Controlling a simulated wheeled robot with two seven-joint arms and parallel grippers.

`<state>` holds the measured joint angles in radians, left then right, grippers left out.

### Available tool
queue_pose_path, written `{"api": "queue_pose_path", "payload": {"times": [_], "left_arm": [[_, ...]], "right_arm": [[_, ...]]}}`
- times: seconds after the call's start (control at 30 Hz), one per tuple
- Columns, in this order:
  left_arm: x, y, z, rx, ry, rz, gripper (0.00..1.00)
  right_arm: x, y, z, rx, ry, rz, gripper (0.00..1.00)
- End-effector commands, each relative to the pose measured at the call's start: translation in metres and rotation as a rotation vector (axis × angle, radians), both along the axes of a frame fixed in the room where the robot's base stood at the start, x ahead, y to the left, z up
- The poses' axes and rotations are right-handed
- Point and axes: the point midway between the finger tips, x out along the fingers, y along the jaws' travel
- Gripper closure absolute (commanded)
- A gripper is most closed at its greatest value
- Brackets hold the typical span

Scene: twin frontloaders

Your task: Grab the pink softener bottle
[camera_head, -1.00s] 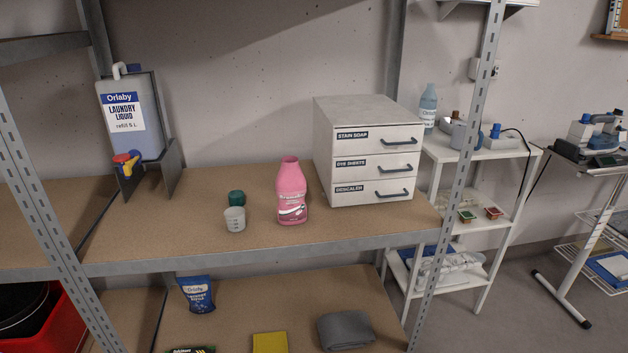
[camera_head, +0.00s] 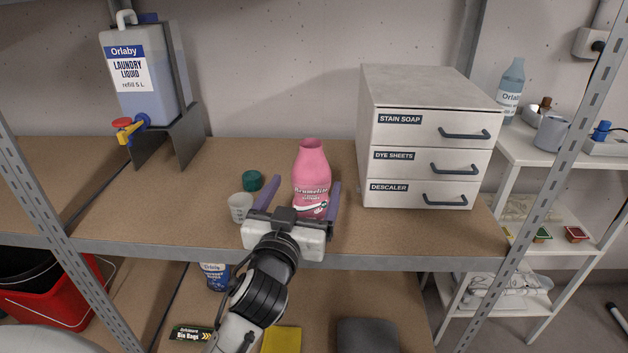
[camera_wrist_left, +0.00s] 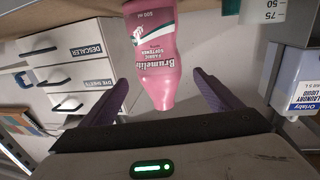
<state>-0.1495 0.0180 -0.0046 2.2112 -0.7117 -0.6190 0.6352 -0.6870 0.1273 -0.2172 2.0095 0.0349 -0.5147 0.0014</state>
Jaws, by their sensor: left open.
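The pink softener bottle (camera_head: 311,172) stands upright on the upper shelf board, without a visible cap. In the left wrist view the bottle (camera_wrist_left: 152,55) appears upside down, between the two purple fingers. My left gripper (camera_head: 303,190) is open, with one finger on each side of the bottle's lower part. I cannot tell whether either finger touches it. A white measuring cup (camera_head: 240,207) and a green cap (camera_head: 251,180) are just left of the left finger. My right gripper is not in view.
A white drawer unit (camera_head: 425,90) stands to the right of the bottle. A grey laundry liquid canister (camera_head: 138,75) with a tap stands at the left. The shelf's metal front edge (camera_head: 400,263) runs below my left gripper. Bare board lies between canister and cup.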

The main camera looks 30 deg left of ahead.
Motion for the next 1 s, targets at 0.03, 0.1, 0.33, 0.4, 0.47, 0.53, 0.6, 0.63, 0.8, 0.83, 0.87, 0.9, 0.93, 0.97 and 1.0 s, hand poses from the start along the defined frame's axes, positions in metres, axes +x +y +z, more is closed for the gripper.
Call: {"api": "queue_pose_path", "payload": {"times": [0.03, 0.1, 0.33, 0.4, 0.47, 0.53, 0.6, 0.63, 0.8, 0.83, 0.87, 0.9, 0.93, 0.97, 1.0], "left_arm": [[0.006, 0.002, 0.001, 0.001, 0.000, 0.000, 0.16], [0.010, 0.004, 0.000, 0.001, 0.001, 0.000, 0.16], [0.036, 0.014, 0.003, 0.005, 0.001, -0.001, 0.16], [0.045, 0.018, 0.003, 0.003, 0.001, -0.001, 0.16], [0.052, 0.020, 0.002, 0.003, 0.002, -0.002, 0.16], [0.057, 0.022, 0.001, 0.002, 0.004, -0.002, 0.16], [0.059, 0.023, 0.001, 0.000, 0.003, -0.002, 0.16], [0.059, 0.023, 0.001, 0.000, 0.003, -0.002, 0.16], [0.059, 0.023, 0.001, 0.000, 0.003, -0.002, 0.17], [0.059, 0.023, 0.001, 0.000, 0.003, -0.002, 0.22], [0.059, 0.023, 0.001, 0.000, 0.003, -0.002, 0.27], [0.059, 0.023, 0.001, 0.000, 0.003, -0.002, 0.34], [0.059, 0.023, 0.000, 0.000, 0.003, -0.002, 0.39], [0.059, 0.023, 0.000, 0.000, 0.003, -0.002, 0.44], [0.059, 0.023, 0.000, 0.000, 0.003, -0.002, 0.51]], "right_arm": [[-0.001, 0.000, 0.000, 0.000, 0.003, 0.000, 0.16], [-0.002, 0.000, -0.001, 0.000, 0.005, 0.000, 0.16], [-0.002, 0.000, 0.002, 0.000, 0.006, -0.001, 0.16], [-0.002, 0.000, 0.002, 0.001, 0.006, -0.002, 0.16], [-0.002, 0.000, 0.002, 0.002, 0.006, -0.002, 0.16], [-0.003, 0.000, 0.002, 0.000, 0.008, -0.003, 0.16], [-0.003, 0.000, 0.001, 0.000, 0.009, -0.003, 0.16], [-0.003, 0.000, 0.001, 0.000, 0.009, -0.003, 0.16], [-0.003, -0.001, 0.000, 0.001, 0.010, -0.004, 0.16], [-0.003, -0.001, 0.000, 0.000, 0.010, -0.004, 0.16], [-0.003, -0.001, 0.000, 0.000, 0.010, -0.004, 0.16], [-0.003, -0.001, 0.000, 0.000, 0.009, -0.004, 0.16], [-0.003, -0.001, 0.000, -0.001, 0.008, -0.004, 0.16], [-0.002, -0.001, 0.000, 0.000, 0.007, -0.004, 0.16], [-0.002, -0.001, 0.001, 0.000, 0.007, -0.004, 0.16]]}}
